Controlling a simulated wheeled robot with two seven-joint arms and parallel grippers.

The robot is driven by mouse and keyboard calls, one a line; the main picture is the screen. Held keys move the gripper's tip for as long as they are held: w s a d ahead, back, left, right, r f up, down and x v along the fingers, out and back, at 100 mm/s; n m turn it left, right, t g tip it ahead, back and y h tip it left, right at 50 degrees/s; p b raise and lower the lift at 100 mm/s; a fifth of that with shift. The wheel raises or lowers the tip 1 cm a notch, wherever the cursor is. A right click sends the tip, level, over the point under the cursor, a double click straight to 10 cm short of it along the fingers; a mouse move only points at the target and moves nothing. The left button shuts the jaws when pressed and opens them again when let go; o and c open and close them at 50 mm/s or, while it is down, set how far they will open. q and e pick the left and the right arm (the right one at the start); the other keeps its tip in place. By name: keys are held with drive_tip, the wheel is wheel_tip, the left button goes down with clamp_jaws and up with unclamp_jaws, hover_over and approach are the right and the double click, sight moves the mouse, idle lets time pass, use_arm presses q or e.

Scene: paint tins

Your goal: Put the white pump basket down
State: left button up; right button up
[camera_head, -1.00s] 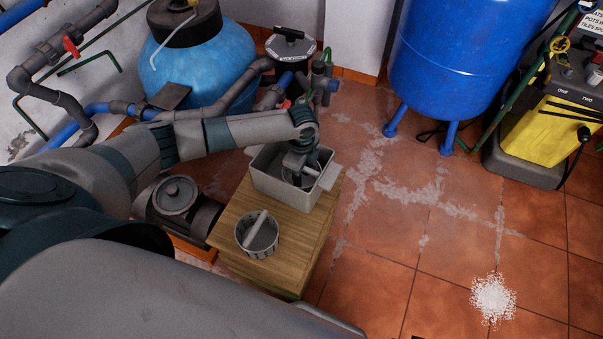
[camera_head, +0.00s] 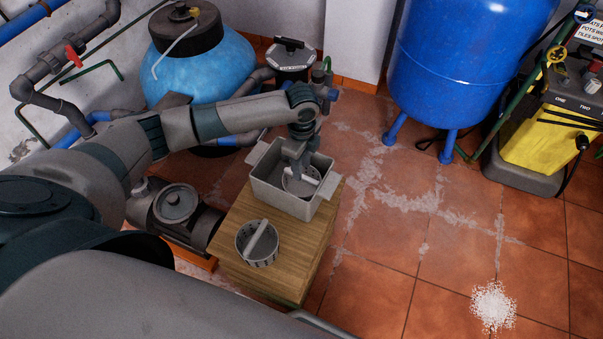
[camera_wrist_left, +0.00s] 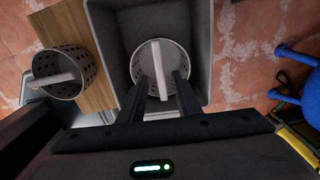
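The white pump basket (camera_head: 300,184), a round perforated basket with a pale bar handle, stands inside the grey tub (camera_head: 264,188). It also shows in the left wrist view (camera_wrist_left: 160,56). My left gripper (camera_head: 299,168) is above it, pointing down into the tub. In the left wrist view my two fingers (camera_wrist_left: 161,82) are spread to either side of the handle, with small gaps visible, so it looks open. A second perforated basket (camera_head: 257,246) with a bar handle stands on the wooden block outside the tub. My right gripper is not in view.
The tub stands on a wooden block (camera_head: 288,265). A pump with a round lid (camera_head: 175,203) is left of it, and a light-blue tank (camera_head: 185,72) behind. A blue vessel (camera_head: 470,70) and yellow machine (camera_head: 545,135) stand right.

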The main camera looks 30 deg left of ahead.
use_arm(q)
drive_tip(key=shift+r, duration=1.4)
